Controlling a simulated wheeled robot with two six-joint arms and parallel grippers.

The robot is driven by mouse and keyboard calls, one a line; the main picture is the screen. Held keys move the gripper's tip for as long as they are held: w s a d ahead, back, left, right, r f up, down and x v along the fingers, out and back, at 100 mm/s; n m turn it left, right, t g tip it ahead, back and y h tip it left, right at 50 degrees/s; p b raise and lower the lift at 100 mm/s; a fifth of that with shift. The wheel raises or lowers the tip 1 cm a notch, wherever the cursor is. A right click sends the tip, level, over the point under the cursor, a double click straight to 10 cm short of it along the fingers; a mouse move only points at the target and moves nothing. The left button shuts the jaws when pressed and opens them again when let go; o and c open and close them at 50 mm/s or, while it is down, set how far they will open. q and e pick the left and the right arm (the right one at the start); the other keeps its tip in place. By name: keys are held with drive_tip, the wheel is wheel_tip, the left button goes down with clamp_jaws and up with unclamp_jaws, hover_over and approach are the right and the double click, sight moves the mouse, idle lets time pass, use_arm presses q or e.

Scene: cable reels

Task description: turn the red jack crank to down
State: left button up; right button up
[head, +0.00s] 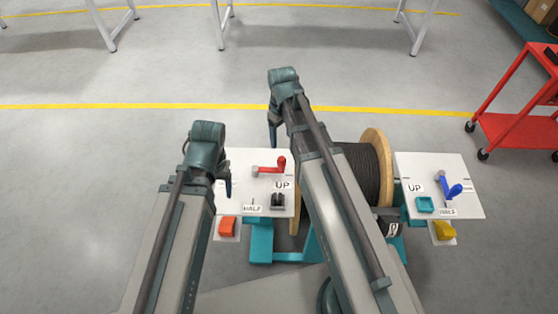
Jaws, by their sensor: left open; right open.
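The red jack crank (280,165) sits on the white panel (240,172) left of the cable reel. Its knob end points right, and its arm runs left to a pivot. A label UP (282,185) lies below the knob, and a label HALF (252,208) lies lower left. I see no DOWN label beside it. My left gripper (228,185) is open over the panel's left edge, left of the crank. My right gripper (273,135) is open and points down, above the crank in the picture. Neither appears to touch the crank.
A black cable reel (360,170) with wooden flanges is partly behind my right arm. A right panel (470,185) carries a blue crank (452,190). Orange (227,226) and yellow (444,231) blocks sit below the panels. A red cart (515,130) stands at right.

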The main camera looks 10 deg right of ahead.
sight(281, 158)
wheel_tip(281, 158, down, 14)
drive_tip(key=b, duration=1.3)
drive_tip(key=shift+r, duration=0.2)
clamp_jaws()
idle(0.6)
